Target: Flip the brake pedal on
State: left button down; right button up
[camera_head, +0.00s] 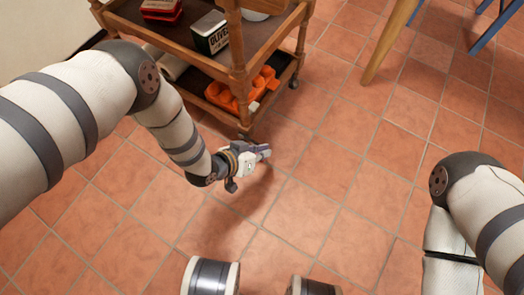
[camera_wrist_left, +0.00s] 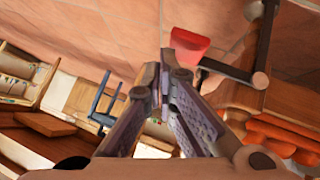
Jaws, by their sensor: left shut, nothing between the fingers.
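A wooden trolley (camera_head: 237,80) stands at the top of the head view, with a small caster (camera_head: 293,83) at its right corner. In the left wrist view, a red pad (camera_wrist_left: 189,47) on a dark bar (camera_wrist_left: 226,68) looks like the brake pedal. I cannot pick out the pedal in the head view. My left gripper (camera_head: 265,151) is shut and empty, low over the floor just in front of the trolley's near corner. In the wrist view its fingertips (camera_wrist_left: 165,62) appear just left of the red pad; I cannot tell whether they touch. My right gripper is out of view.
An orange object (camera_head: 240,94) lies on the trolley's lower shelf; a dark box (camera_head: 209,33) and a red item (camera_head: 161,9) sit above. A wooden table leg (camera_head: 390,40) and blue chair legs (camera_head: 490,30) are at upper right. The tiled floor (camera_head: 330,180) between is clear.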

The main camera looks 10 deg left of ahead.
pick_arm(q)
notch_tip(320, 180, up, 5)
jog(key=p, duration=0.2)
jog(key=shift+a+p, duration=0.1)
jog(key=shift+p, duration=0.2)
jog(key=s+a+r+p, duration=0.2)
jog(key=s+r+p, duration=0.1)
jog(key=s+r, duration=0.2)
jog(key=shift+s+a+r+p, duration=0.2)
jog(key=shift+s+r+p, duration=0.1)
jog(key=shift+s, duration=0.4)
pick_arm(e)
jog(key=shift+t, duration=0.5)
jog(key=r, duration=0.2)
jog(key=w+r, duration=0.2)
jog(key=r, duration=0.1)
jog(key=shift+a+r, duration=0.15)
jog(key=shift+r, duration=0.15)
pick_arm(q)
jog(key=shift+f, duration=0.1)
